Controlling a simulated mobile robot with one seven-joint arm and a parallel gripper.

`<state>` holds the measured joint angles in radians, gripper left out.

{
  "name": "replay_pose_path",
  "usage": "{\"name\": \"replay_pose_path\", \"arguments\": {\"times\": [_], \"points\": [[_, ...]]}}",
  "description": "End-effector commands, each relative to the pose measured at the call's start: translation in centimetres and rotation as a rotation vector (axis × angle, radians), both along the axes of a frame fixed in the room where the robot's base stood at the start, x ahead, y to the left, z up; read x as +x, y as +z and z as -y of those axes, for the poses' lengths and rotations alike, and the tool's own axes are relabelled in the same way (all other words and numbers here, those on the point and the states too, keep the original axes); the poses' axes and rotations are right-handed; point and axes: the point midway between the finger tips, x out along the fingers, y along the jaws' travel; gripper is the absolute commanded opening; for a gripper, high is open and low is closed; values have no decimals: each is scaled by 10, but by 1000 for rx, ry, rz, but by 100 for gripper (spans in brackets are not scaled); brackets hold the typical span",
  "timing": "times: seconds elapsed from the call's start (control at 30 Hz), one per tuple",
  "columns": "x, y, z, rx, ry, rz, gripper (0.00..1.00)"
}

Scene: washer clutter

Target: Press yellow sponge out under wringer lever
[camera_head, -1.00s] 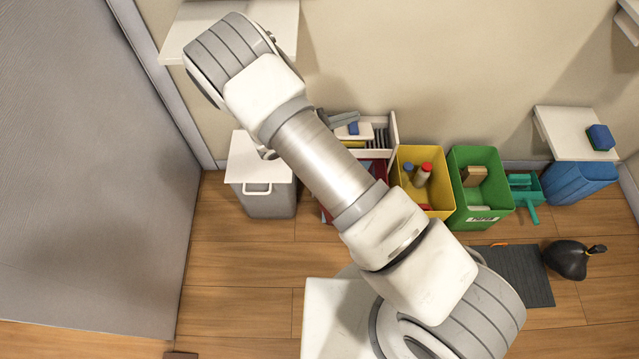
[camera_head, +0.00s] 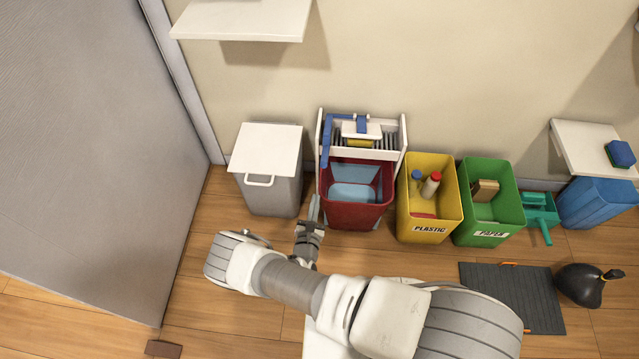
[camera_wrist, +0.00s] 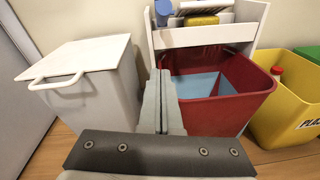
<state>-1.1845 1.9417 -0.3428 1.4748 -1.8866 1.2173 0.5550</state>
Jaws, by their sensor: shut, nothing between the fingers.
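The yellow sponge (camera_head: 360,143) sits in the white wringer (camera_head: 389,153), under its white press block (camera_head: 372,130). It also shows in the wrist view (camera_wrist: 202,19). The blue wringer lever (camera_head: 325,143) runs along the left side of the wringer, with a blue bar across the top to the block. The wringer stands at the back of the red bucket (camera_head: 352,214), which holds light blue water or lining. My gripper (camera_head: 314,205) is shut and empty at the bucket's front left corner, lower than the lever and apart from the sponge. Its fingers fill the middle of the wrist view (camera_wrist: 158,85).
A grey bin with white lid (camera_head: 267,150) stands close on the left. A yellow plastic bin (camera_head: 428,229) and a green paper bin (camera_head: 490,232) stand on the right. A white shelf (camera_head: 240,20) hangs above left. The floor in front is mostly clear.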

Motion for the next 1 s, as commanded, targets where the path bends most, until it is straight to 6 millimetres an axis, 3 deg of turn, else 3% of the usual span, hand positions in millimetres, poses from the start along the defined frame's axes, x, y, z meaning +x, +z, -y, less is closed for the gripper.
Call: {"name": "replay_pose_path", "arguments": {"times": [0.17,0.5,0.57,0.7,1.0], "points": [[26,-6,3,2,-5,2,0],[97,-16,9,2,-6,2,0],[100,4,10,0,-5,2,0],[104,19,14,1,-6,2,0],[109,27,17,1,-4,0,0]]}}
